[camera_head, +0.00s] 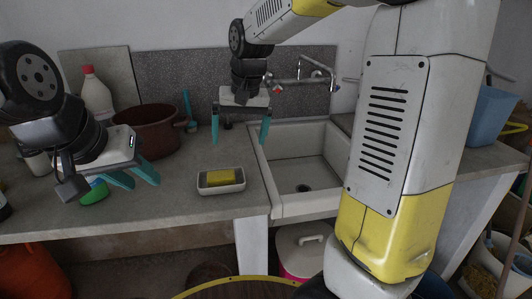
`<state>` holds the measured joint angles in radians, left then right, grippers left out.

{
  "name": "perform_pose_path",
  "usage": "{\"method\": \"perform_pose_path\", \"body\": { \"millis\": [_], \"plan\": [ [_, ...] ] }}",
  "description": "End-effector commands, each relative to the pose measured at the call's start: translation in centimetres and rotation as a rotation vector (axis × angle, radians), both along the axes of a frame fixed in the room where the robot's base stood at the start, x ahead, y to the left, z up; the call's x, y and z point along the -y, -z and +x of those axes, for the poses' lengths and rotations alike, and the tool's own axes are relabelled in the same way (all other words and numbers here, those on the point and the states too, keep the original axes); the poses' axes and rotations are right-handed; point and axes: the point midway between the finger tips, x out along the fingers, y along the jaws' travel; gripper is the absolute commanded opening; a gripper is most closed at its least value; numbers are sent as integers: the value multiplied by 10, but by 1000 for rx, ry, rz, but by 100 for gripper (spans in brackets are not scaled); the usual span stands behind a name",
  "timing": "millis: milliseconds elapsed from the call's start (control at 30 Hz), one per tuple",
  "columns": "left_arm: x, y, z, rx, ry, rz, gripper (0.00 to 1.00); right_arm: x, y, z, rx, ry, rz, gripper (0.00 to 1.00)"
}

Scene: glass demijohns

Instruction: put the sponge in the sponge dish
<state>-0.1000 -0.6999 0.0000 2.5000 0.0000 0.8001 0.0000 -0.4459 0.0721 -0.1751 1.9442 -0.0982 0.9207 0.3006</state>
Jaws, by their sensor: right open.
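The yellow sponge (221,176) lies inside the white sponge dish (222,188), which sits on the grey counter to the left of the sink. My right gripper (240,139) is open and empty, pointing down above and behind the dish, apart from the sponge. My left gripper (146,184) is at the left, over the counter, with its two teal fingers apart and nothing seen between them. It is clear of the dish. A green item (93,193) shows partly behind the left gripper.
A brown pot (148,131) and a white bottle with a red cap (95,96) stand at the back left. The sink (308,172) with its tap (315,72) is to the right of the dish. The counter around the dish is clear. My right arm hides the sink's right side.

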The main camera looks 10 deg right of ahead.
Motion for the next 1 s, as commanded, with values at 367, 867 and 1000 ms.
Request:
{"method": "perform_pose_path", "body": {
  "millis": [367,867,1000],
  "plan": [
    [0,0,0,0,0,0,36,71,-36,-140,232,-25,80,100],
    [0,0,0,0,0,0,36,82,-25,-188,325,-35,55,100],
    [0,0,0,0,0,0,36,82,-25,-188,325,-35,55,100]
  ]
}}
